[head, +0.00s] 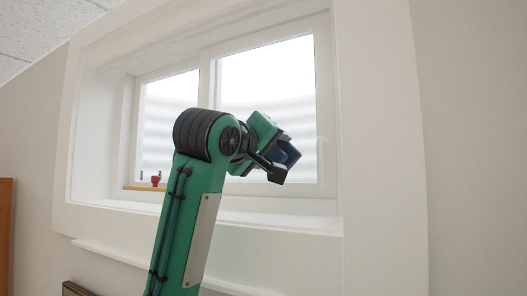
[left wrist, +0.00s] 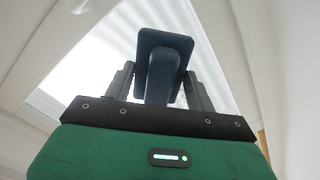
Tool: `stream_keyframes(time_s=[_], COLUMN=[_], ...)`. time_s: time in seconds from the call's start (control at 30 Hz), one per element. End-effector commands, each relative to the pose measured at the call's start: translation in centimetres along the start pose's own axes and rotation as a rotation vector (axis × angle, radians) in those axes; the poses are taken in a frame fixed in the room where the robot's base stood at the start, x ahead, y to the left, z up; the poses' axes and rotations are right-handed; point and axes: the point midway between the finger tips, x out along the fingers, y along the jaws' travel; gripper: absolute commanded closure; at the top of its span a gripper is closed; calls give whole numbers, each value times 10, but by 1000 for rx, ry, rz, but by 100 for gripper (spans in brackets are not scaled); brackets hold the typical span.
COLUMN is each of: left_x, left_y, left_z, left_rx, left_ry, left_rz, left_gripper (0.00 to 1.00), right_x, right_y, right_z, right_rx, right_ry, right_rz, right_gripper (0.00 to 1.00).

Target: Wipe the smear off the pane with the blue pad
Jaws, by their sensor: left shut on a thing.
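My left gripper (head: 272,160) is raised in front of the window and is shut on the blue pad (head: 285,154). In the left wrist view the left gripper (left wrist: 160,88) has a finger on each side of the dark blue pad's (left wrist: 165,45) grip, and the flat plate of the pad faces the bright glass. The right pane (head: 265,80) is lit white with faint grey bands. I cannot make out a smear on it; part of the pane is hidden by my arm. Whether the pad touches the glass cannot be told. My right gripper is not in view.
A deep white window frame and sill (head: 280,217) surround the panes. The left pane (head: 168,120) is beside the right one. A small red object (head: 155,181) stands on a wooden strip at the left of the sill. The wall to the right is bare.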

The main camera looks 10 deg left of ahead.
Motion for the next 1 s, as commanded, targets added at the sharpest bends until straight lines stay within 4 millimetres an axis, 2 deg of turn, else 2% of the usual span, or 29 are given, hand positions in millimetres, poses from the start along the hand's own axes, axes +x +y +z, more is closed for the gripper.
stream_keyframes(time_s=[0.1, 0.33, 0.53, 0.8, 1.0], left_x=[0, -1, 0, 0, 1], left_y=[8, 16, 12, -5, -10], left_z=[10, 18, 13, -4, -9], left_rx=[1, 1, 0, 0, 0], left_ry=[-2, -2, 0, 0, -1], left_rz=[2, 2, 0, -2, -1], left_gripper=[62, 62, 62, 62, 62], right_x=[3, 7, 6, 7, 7], right_y=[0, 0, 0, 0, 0], right_z=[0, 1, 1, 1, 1], right_rx=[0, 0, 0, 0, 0], right_ry=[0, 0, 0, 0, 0], right_rz=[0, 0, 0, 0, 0], right_gripper=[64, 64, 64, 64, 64])
